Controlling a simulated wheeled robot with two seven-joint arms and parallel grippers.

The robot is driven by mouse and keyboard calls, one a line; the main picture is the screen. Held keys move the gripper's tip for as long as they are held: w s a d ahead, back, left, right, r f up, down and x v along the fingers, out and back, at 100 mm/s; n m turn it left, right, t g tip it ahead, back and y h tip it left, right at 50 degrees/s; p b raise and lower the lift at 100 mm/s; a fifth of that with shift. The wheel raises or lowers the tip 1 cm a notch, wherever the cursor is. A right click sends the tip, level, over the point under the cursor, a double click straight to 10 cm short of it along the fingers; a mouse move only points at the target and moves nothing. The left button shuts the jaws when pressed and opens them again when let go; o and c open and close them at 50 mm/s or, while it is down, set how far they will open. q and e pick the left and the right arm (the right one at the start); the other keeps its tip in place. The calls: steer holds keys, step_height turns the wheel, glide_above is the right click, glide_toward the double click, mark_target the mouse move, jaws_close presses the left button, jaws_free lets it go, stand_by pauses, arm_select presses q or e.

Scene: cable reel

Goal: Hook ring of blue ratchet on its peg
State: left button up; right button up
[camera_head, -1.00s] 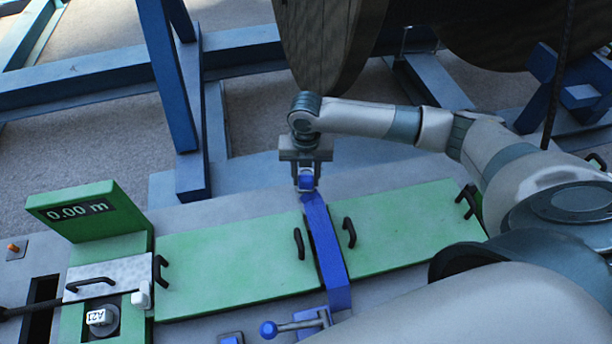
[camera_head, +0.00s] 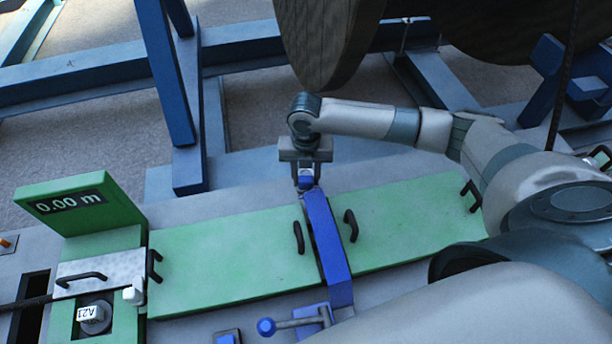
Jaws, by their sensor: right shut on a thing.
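My right gripper (camera_head: 306,178) points down near the far edge of the machine top, at the far end of a blue strap (camera_head: 325,235). It is shut on the blue ring (camera_head: 306,183) at the strap's end. The strap runs toward me across the gap between the two green covers. Its near end meets the blue ratchet (camera_head: 312,318), which has a lever with a round blue knob (camera_head: 266,327). The peg cannot be made out under my gripper. My left gripper is out of view.
Green covers with black handles lie left (camera_head: 230,262) and right (camera_head: 400,220) of the strap. A green length display (camera_head: 80,205) reads 0.00 m. A wooden reel (camera_head: 325,40) hangs beyond my gripper, and blue frame beams (camera_head: 165,75) stand to the left.

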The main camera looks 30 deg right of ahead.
steer(key=shift+f, duration=0.15)
steer(key=shift+p, duration=0.4)
stand_by(0.8)
steer(key=shift+f+b, duration=0.6)
steer(key=shift+f, duration=1.55)
stand_by(2.9)
steer(key=o, duration=1.3)
steer(key=shift+r, duration=0.8)
step_height(320, 180, up, 16)
steer(key=b, duration=0.4)
steer(key=shift+f, duration=0.1)
